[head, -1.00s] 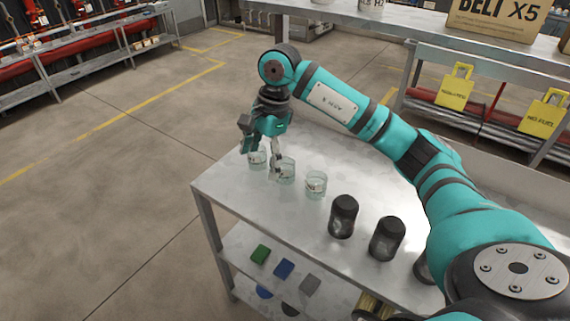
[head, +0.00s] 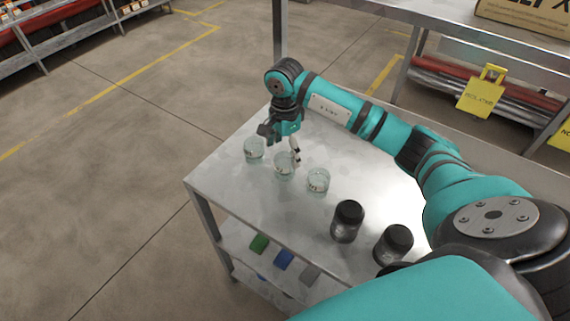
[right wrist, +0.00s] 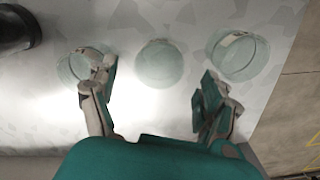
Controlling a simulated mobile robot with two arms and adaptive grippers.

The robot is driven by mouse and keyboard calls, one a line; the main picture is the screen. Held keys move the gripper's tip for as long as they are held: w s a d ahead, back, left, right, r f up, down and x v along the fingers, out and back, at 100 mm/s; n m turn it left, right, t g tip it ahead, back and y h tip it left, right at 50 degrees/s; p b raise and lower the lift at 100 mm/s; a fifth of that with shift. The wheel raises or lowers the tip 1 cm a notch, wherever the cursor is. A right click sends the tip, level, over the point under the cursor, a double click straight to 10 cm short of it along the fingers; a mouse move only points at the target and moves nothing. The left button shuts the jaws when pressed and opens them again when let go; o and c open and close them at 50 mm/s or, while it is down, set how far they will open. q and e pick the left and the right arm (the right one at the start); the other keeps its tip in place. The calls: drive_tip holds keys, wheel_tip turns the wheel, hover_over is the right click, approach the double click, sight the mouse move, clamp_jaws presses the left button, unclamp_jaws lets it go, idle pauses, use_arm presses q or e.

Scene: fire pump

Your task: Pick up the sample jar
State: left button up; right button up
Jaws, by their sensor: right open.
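Three clear glass jars stand in a row on the metal table: a left one (head: 254,150), a middle one (head: 284,164) and a right one (head: 318,181). I cannot tell which is the sample jar. My right gripper (head: 281,146) is open above and beside the middle jar. In the right wrist view, the right gripper (right wrist: 158,78) has its fingers spread, with the middle jar (right wrist: 159,63) ahead between them. The other two jars (right wrist: 82,64) (right wrist: 240,55) lie outside the fingers. My left gripper is not in view.
Two dark jars with black lids (head: 348,220) (head: 393,243) stand nearer on the table (head: 225,180). A lower shelf holds green (head: 259,243), blue (head: 284,259) and grey items. A shelf unit with a yellow tag (head: 481,92) stands behind. Floor to the left is clear.

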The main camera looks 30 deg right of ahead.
sight(285, 162)
drive_tip(key=shift+s+a+f+p, duration=0.1)
drive_tip(key=shift+a+f+p, duration=0.05)
drive_tip(key=shift+f+p, duration=0.2)
wheel_tip(285, 162, down, 2)
drive_tip(key=shift+f+p, duration=0.2)
drive_tip(key=shift+p, duration=0.75)
wheel_tip(285, 162, down, 2)
drive_tip(key=shift+f, duration=0.25)
drive_tip(key=c, duration=1.3)
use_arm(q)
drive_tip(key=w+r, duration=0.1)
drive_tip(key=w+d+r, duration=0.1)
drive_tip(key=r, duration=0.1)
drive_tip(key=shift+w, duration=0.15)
use_arm(e)
drive_tip(key=shift+r, duration=0.2)
